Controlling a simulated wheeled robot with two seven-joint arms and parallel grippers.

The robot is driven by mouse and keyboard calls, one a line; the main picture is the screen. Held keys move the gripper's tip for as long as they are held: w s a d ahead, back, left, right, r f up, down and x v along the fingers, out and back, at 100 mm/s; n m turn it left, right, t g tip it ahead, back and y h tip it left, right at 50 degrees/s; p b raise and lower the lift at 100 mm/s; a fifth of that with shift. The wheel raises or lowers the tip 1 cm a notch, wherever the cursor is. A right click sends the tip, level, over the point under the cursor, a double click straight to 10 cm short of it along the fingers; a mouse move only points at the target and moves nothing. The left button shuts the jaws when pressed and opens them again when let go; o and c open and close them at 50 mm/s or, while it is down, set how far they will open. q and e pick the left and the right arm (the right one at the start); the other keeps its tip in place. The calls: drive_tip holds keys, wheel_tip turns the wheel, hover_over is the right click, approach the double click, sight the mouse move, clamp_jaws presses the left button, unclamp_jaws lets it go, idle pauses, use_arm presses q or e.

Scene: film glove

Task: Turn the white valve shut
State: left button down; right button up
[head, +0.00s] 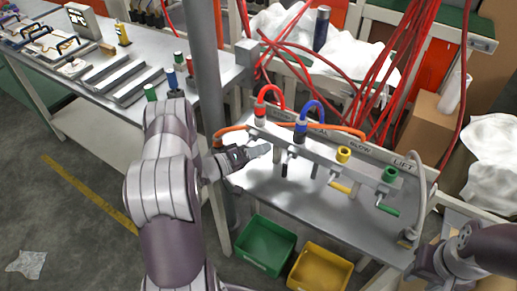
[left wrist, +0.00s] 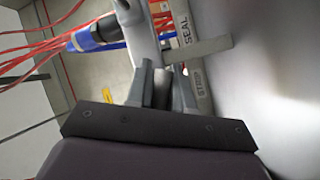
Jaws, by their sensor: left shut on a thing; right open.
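A grey valve rail (head: 330,160) stands on the metal bench, with red (head: 261,111), blue (head: 300,131), yellow (head: 343,155) and green (head: 390,174) fittings. My left gripper (head: 250,153) is at the rail's left end, shut on a pale lever (head: 262,149), which I take as the white valve's handle. In the left wrist view the lever (left wrist: 205,49) sticks out to the right beyond the fingers (left wrist: 161,85).
Yellow (head: 340,188) and green (head: 388,210) levers stick out along the rail. Red and blue hoses loop above it. Green (head: 265,243) and yellow (head: 320,268) bins stand below the bench's front edge. A grey post (head: 206,60) rises beside my left arm. The bench top before the rail is clear.

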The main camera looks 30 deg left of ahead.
use_arm(q)
drive_tip(key=r+n+t, duration=0.1)
drive_tip(key=n, duration=0.1)
drive_tip(key=r+n+t+h, duration=0.1)
drive_tip(key=n, duration=0.1)
drive_tip(key=shift+d, duration=0.1)
drive_tip(key=shift+n+t, duration=0.3)
drive_tip(key=shift+n, duration=0.1)
idle(0.3)
drive_tip(key=c, duration=1.1)
unclamp_jaws()
drive_tip(key=b+v, duration=0.2)
drive_tip(key=v, duration=1)
drive_tip(key=shift+s+a, duration=0.2)
drive_tip(key=shift+s, duration=0.05)
